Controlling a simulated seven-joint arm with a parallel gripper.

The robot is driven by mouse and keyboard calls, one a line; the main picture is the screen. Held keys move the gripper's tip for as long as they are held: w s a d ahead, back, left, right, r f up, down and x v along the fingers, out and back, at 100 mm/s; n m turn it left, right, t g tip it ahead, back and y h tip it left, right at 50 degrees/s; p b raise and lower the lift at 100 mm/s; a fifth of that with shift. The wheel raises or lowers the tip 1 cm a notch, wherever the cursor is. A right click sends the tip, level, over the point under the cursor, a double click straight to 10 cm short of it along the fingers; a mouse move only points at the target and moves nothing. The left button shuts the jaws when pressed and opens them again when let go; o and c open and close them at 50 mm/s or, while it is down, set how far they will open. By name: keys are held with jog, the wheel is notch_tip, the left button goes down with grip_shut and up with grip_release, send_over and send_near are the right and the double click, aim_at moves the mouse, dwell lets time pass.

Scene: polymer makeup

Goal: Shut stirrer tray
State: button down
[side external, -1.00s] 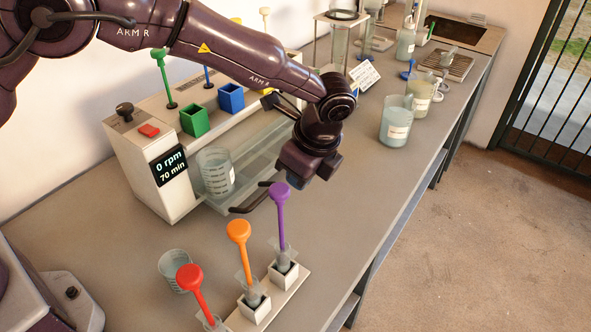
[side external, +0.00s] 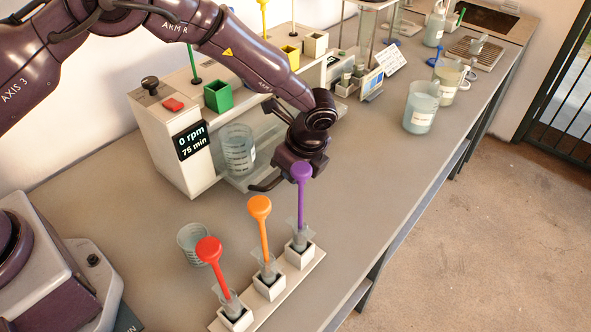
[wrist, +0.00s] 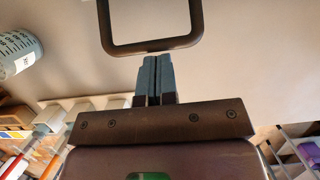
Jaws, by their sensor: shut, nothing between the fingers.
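The stirrer tray (side external: 236,181) is a pale, clear-sided drawer at the stirrer machine's front, standing out from it. It carries a beaker (side external: 238,150). Its dark handle (side external: 262,187) points toward the front and shows as a square-cornered loop in the wrist view (wrist: 150,46). My gripper (side external: 292,174) is close to the handle, partly behind the purple stirrer in the side view. In the wrist view its blue-grey fingers (wrist: 154,78) are together and empty, just short of the handle bar. I cannot tell whether they touch it. My arm hides part of the machine and tray.
A rack (side external: 275,300) with red, orange and purple stirrers (side external: 301,172) stands in front, close to my gripper. An empty beaker (side external: 193,243) is beside it. The machine (side external: 172,165) reads 0 rpm, 75 min. Jugs (side external: 421,107) stand to the right, with clear bench between.

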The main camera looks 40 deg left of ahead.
jog(key=a, duration=0.5)
